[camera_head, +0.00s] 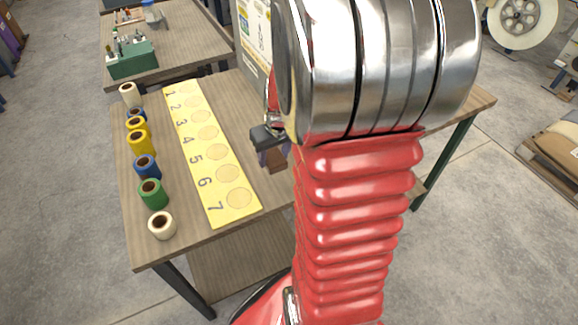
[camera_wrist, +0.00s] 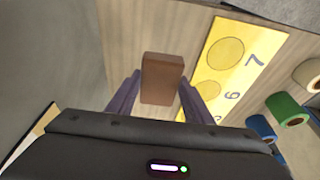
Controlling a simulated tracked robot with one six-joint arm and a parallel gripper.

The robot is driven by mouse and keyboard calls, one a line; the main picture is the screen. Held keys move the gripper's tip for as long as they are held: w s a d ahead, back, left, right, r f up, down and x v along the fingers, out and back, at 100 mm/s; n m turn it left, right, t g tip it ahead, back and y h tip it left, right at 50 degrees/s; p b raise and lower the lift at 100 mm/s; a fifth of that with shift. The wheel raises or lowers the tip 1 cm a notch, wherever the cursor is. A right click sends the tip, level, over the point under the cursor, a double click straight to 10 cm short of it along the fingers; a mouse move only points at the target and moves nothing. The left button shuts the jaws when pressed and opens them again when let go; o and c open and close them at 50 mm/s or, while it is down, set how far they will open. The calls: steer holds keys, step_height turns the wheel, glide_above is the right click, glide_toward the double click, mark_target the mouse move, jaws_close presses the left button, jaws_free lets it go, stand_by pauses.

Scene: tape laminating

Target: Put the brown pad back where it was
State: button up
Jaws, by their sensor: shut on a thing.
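The brown pad (camera_wrist: 162,79) is a small block between the two fingers of my gripper (camera_wrist: 160,98) in the wrist view. My gripper is shut on it. In the head view the pad (camera_head: 277,160) shows below my gripper (camera_head: 268,152), partly hidden by my arm. The pad is over the wooden table, to the right of the yellow numbered strip (camera_head: 190,155). I cannot tell whether the pad touches the table top.
Several tape rolls, such as the green roll (camera_head: 152,194) and the cream roll (camera_head: 162,226), stand along the table's left side. A panel with labels (camera_head: 254,38) stands at the back. The strip's circles are empty.

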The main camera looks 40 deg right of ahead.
steer(key=d, duration=0.1)
steer(key=s+d+f, duration=0.1)
steer(key=d, duration=0.1)
steer(key=d+f, duration=0.1)
steer(key=d, duration=0.1)
steer(key=shift+s+d+f, duration=0.1)
steer(key=shift+s, duration=0.15)
steer(key=shift+f, duration=0.45)
steer(key=shift+f, duration=1.6)
steer(key=shift+d+f, duration=0.2)
steer(key=shift+f, duration=0.15)
steer(key=shift+f, duration=0.1)
steer(key=o, duration=1)
